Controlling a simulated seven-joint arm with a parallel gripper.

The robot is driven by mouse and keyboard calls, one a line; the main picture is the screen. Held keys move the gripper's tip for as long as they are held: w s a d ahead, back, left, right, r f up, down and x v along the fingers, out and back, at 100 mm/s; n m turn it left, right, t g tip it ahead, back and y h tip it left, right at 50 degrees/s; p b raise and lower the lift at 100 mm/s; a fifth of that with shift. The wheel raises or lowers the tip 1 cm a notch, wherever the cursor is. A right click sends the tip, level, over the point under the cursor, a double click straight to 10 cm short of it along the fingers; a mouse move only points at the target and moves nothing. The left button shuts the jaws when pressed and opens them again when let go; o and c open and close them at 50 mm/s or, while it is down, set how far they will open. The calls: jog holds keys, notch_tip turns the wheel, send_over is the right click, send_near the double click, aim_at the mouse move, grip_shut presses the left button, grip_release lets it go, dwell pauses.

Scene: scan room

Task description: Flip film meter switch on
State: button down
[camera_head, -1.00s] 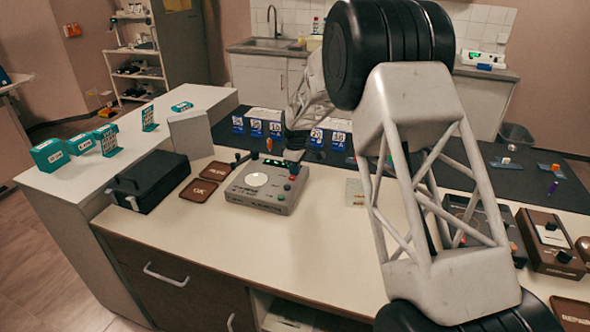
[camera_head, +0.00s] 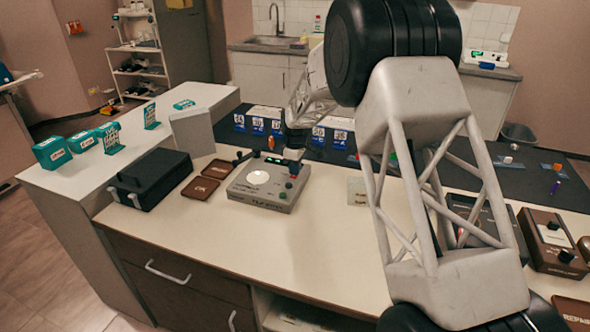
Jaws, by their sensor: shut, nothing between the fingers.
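The grey device with a round white disc, probably the film meter (camera_head: 265,187), sits on the cream counter left of centre. Several small knobs or buttons line its right side, and a small green display shows at its back edge. I cannot make out which one is its switch or how it is set. My gripper (camera_head: 293,161) is shut and empty. It points down at the device's back right corner and hides part of it. I cannot tell whether the fingertips touch it.
A black case (camera_head: 150,178) and brown trays (camera_head: 200,188) lie left of the device. Blue numbered cards (camera_head: 258,127) stand behind on a dark mat. Brown and dark control boxes (camera_head: 551,243) are at the right. My arm covers the middle right.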

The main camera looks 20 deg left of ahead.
notch_tip(320, 180, up, 14)
jog(key=w, duration=0.1)
jog(key=shift+w+f, duration=0.15)
dwell(0.5)
jog(key=s+d+r+m+t, duration=0.1)
jog(key=s+d+r+m, duration=0.2)
jog(key=s+d+r, duration=0.5)
jog(key=s+d+r+m, duration=0.25)
jog(key=s+d, duration=0.25)
jog(key=d, duration=0.8)
jog(key=s+d+r+m+t, duration=0.1)
jog(key=s+d+r+m, duration=0.2)
jog(key=s+d+r, duration=0.5)
jog(key=s+d+f+m, duration=0.3)
jog(key=s+d, duration=0.4)
jog(key=s, duration=0.3)
jog(key=s+d+f+m+t, duration=0.1)
jog(key=s+d+f+m, duration=0.2)
jog(key=s+d, duration=0.4)
jog(key=s+d+f+m, duration=0.3)
jog(key=s+d, duration=0.4)
jog(key=s, duration=0.7)
jog(key=shift+s+m+t, duration=0.3)
jog(key=shift+s+m, duration=0.05)
jog(key=shift+s, duration=0.05)
